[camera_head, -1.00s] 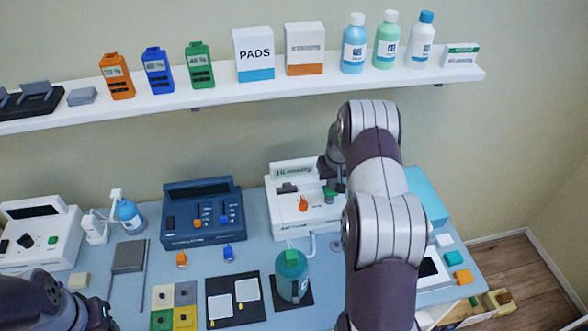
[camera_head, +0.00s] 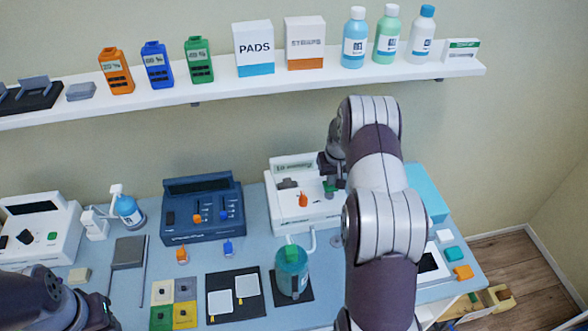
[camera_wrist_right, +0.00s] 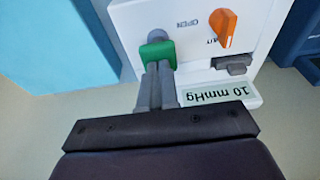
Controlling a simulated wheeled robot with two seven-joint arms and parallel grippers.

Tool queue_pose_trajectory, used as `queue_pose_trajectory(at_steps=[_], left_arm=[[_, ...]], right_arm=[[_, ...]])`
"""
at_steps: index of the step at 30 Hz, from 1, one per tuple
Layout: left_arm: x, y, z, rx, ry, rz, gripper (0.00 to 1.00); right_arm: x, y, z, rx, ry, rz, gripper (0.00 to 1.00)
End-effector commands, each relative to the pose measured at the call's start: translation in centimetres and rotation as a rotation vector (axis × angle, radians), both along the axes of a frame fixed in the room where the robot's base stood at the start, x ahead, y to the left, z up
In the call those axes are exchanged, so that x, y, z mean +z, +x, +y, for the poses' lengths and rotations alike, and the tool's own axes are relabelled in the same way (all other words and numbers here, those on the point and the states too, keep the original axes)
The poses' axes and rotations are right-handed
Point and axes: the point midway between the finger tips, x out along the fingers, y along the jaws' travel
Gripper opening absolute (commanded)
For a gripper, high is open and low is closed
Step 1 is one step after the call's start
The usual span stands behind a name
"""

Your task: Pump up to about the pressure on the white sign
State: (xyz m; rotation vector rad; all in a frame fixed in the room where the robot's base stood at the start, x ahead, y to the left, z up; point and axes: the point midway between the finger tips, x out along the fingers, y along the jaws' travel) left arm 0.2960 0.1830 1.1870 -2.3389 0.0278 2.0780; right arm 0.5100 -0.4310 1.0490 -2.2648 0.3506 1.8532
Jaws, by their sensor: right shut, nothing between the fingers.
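The white pump unit (camera_head: 274,213) stands on the table, with an orange knob (camera_head: 303,199) and a green button (camera_head: 330,188). In the right wrist view its display (camera_wrist_right: 213,93) reads 10 mmHg, and the orange knob (camera_wrist_right: 227,27) sits beside the word OPEN. My right gripper (camera_head: 329,178) is shut and empty. Its closed fingertips (camera_wrist_right: 156,68) are at the green button (camera_wrist_right: 157,52); contact cannot be told for sure. A small white sign with a green band (camera_head: 462,47) stands on the shelf; its text is too small to read. My left gripper (camera_head: 100,312) is partly seen at lower left.
A navy device (camera_head: 205,232) stands left of the pump unit. A teal bottle (camera_head: 291,272) stands in front of it on a dark mat. A light blue box (camera_head: 428,196) is on the right. The wall shelf (camera_head: 230,85) holds several bottles, boxes and colored packs.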

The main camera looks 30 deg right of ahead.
Motion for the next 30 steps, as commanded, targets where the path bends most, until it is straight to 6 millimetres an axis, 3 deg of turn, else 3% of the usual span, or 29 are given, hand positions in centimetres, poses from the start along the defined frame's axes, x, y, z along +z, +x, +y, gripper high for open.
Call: queue_pose_trajectory(at_steps=[20,30], left_arm=[[-2.8,0.0,0.0,0.0,0.0,0.0,0.36],[-1.7,0.0,0.0,0.0,0.0,0.0,0.36]], right_arm=[[-3.7,0.0,0.0,0.0,0.0,0.001,0.0],[-2.2,-0.1,0.0,0.0,0.002,0.002,0.0]])
